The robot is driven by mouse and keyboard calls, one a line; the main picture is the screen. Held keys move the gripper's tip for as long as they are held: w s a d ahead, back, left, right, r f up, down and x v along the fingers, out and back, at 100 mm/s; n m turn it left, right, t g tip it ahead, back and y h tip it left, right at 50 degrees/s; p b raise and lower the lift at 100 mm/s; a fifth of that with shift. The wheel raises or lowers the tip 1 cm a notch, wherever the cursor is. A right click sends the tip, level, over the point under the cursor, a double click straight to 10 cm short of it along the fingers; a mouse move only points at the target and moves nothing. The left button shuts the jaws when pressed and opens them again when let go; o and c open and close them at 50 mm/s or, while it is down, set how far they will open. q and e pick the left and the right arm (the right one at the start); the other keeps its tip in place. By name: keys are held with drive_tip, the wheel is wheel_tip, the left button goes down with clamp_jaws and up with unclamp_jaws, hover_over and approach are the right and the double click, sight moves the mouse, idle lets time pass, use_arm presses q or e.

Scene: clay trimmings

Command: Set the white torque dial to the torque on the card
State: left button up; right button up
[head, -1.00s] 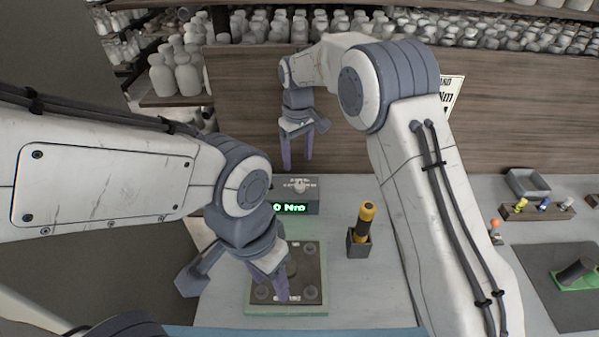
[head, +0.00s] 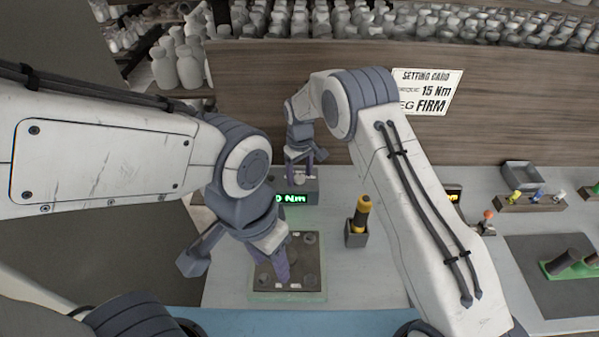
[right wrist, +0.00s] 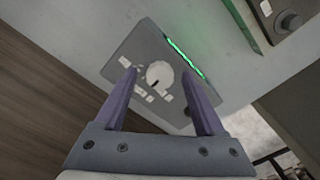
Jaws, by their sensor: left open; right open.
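The white torque dial (right wrist: 159,74) is a round knob with a dark pointer mark, on top of a grey box (head: 310,190). The dial (head: 299,179) shows small in the head view. My right gripper (head: 300,171) is open just above it. In the right wrist view its two fingers (right wrist: 160,71) lie on either side of the dial; I cannot tell whether they touch it. The green display (head: 291,198) shows "0 Nm", its left end hidden. The setting card (head: 428,88) reads "15 Nm" and "FIRM", partly hidden by my right arm. My left gripper (head: 236,266) is open and empty.
A dark plate with knobs (head: 312,240) lies below my left gripper. At right are a grey tray (head: 523,175), a rack of coloured pieces (head: 530,203) and a dark mat (head: 530,265).

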drive_tip(key=shift+c, duration=0.4)
clamp_jaws()
drive_tip(key=m+b, duration=0.2)
drive_tip(key=m, duration=0.1)
drive_tip(key=shift+m, duration=0.3)
drive_tip(key=shift+m+b, duration=0.5)
drive_tip(key=shift+m, duration=1.5)
drive_tip(key=shift+r, duration=0.1)
drive_tip(key=shift+o, duration=0.4)
unclamp_jaws()
